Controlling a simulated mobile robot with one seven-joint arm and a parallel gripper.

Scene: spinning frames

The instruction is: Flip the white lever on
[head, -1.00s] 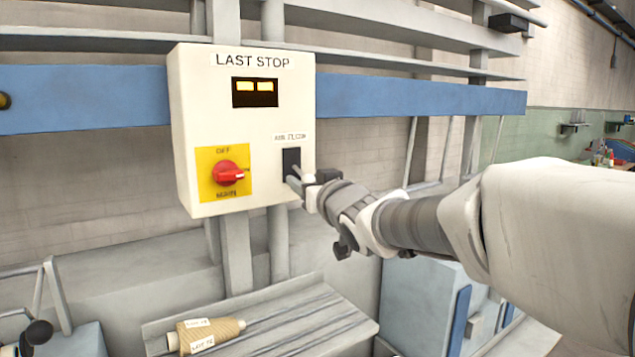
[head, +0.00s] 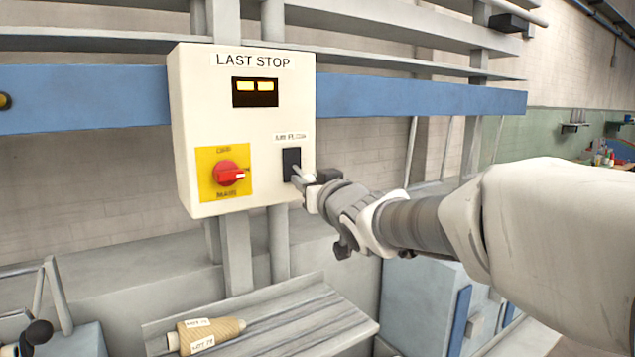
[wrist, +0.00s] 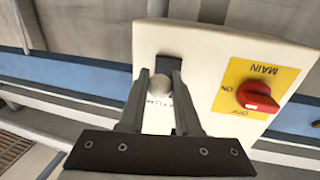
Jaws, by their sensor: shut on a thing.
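A cream control box (head: 240,130) labelled LAST STOP hangs in front of the wall. The lever (wrist: 160,85) shows as a pale, rounded end in front of a black plate (head: 291,158) at the box's lower right. My gripper (wrist: 160,74) has one finger on each side of the lever and is shut on it. In the head view my gripper (head: 299,176) reaches in from the right and partly covers the plate. The lever's exact tilt cannot be told.
A red rotary switch (head: 229,173) on a yellow plate sits left of the lever. A lit display (head: 255,92) is above. A wooden bobbin (head: 211,334) lies on the grey ledge below. A blue rail (head: 420,105) runs behind the box.

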